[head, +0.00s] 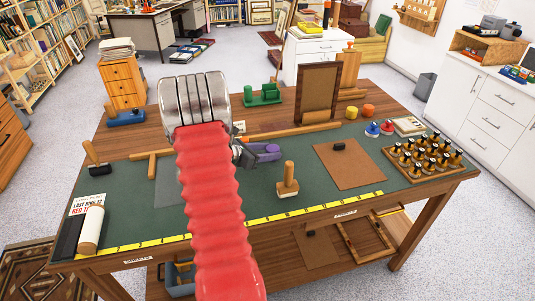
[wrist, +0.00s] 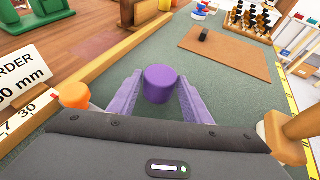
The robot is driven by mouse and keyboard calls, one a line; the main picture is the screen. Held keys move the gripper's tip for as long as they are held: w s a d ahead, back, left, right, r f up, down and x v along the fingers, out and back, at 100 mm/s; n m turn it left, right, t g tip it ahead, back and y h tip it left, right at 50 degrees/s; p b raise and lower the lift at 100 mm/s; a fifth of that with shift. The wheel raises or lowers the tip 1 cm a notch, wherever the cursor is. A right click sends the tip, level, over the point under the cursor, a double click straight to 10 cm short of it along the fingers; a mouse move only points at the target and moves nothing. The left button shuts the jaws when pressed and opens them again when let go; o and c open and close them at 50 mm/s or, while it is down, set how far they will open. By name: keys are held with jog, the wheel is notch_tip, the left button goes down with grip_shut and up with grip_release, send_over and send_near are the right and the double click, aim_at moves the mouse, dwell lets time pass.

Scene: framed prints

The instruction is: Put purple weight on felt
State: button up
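The purple weight (wrist: 161,83) is a short cylinder. In the wrist view it stands between the tips of my gripper's two lilac fingers (wrist: 161,90). The fingers lie close along both its sides; I cannot tell whether they touch it. In the head view my gripper (head: 266,150) is low over the green mat, near the table's middle, and the weight is hard to tell from the fingers. A flat brown sheet (head: 365,175), which may be the felt, lies right of my gripper with a small black block (head: 339,146) on it. The brown sheet also shows in the wrist view (wrist: 245,62).
A wooden-handled tool (head: 288,182) stands close in front of my gripper. A wooden strip (head: 292,131) and an upright frame (head: 318,92) are behind. Orange (head: 351,112) and yellow (head: 368,110) weights and a peg tray (head: 421,160) are at the right. A grey sheet (head: 169,193) lies left.

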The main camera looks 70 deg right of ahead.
jog(key=o, duration=0.3)
jog(key=shift+r, duration=0.15)
jog(key=v, duration=1.2)
jog(key=shift+w, duration=0.1)
dwell(0.5)
